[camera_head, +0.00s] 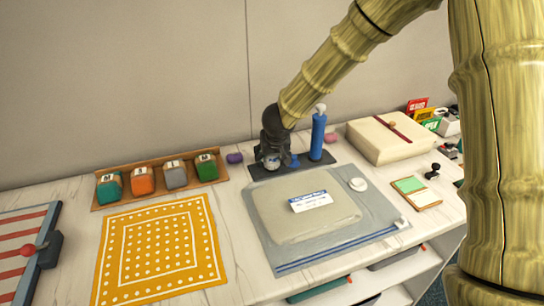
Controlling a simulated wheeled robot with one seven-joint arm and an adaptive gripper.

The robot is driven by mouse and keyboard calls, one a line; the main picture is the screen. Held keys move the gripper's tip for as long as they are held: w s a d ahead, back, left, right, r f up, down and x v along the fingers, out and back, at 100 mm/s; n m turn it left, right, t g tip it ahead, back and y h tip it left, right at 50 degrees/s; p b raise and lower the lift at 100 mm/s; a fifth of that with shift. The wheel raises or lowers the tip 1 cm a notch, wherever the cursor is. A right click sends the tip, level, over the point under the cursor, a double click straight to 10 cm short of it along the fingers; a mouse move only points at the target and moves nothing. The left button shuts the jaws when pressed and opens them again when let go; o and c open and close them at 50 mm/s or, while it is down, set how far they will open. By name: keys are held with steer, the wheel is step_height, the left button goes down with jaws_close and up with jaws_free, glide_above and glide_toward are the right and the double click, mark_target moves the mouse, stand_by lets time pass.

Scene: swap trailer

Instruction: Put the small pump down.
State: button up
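A blue cylinder with a white top, which looks like the small pump (318,137), stands upright on a dark flat pad (326,159) at the back of the worktop. My gripper (273,161) is just left of it, low over the left part of the pad and pointing down. A small blue piece (293,160) shows between my gripper and the cylinder; I cannot tell what it belongs to. My fingers are small and dark here, so whether they are open or shut on something does not show.
A clear zip bag (380,236) with a labelled beige item lies in front of the pad. A cream box (385,140) stands right. A wooden tray (130,176) with several coloured blocks and a yellow dotted cloth (214,270) lie left. A purple item (235,158) is close to my gripper.

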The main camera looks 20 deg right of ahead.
stand_by(0.3)
steer(key=shift+r, duration=0.35)
steer(key=d+p+v, duration=0.1)
steer(key=p+v, duration=0.1)
steer(key=v, duration=0.9)
steer(key=shift+s+a+r+p, duration=0.25)
steer(key=shift+a+p, duration=0.15)
steer(key=shift+a, duration=0.1)
stand_by(0.4)
